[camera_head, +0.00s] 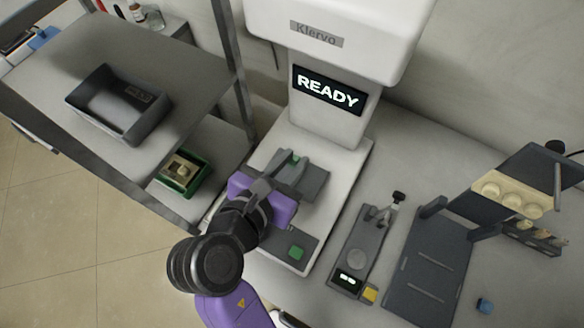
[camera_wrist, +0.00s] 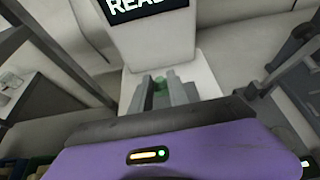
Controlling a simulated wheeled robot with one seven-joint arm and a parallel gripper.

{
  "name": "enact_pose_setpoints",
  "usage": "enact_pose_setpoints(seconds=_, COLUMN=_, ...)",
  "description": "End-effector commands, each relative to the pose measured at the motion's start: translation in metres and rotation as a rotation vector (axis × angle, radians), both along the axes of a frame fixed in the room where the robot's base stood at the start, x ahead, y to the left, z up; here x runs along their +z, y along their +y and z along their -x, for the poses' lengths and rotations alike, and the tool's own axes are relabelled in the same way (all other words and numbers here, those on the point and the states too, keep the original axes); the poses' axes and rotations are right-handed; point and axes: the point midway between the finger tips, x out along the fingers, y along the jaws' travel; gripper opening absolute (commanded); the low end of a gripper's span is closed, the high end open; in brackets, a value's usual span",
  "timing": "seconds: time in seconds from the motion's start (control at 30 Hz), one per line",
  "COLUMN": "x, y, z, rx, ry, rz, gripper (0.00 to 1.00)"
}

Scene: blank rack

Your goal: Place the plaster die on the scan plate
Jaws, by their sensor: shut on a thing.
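My gripper (camera_head: 288,166), with a purple body, reaches over the white scanner's base. It is shut on a small piece with green on it, which I take for the plaster die (camera_head: 295,157). Only a little of it shows between the two grey fingers. The green also shows between the fingers in the wrist view (camera_wrist: 161,86). The grey scan plate (camera_head: 314,185) lies under and beside the fingers on the scanner base. I cannot tell whether the die touches the plate.
The scanner's column with a READY screen (camera_head: 328,91) stands just behind. A green button (camera_head: 296,252) is on the base front. A grey device (camera_head: 358,250) and dark rack (camera_head: 430,265) stand right. A shelf with a black tray (camera_head: 119,103) and green box (camera_head: 205,170) is left.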

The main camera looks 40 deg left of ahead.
Motion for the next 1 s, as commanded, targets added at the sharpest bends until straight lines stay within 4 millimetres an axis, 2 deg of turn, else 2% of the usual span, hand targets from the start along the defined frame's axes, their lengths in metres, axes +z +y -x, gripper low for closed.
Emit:
enact_pose_setpoints(seconds=0.1, x=-0.02, y=-0.001, z=0.0, rx=0.0, ry=0.002, rz=0.006, gripper=0.0)
enact_pose_setpoints(seconds=0.2, x=-0.033, y=0.0, z=0.001, rx=0.001, ry=0.0, rz=0.004, gripper=0.0)
enact_pose_setpoints(seconds=0.6, x=-0.037, y=0.0, z=0.0, rx=0.0, ry=0.0, rz=0.001, gripper=0.0)
enact_pose_setpoints(seconds=0.63, x=-0.037, y=0.0, z=0.0, rx=0.0, ry=0.0, rz=0.001, gripper=0.24)
enact_pose_setpoints(seconds=0.73, x=-0.037, y=0.0, z=0.0, rx=0.0, ry=0.0, rz=0.001, gripper=0.42)
enact_pose_setpoints(seconds=1.0, x=-0.037, y=0.0, z=0.0, rx=0.0, ry=0.0, rz=0.001, gripper=0.42)
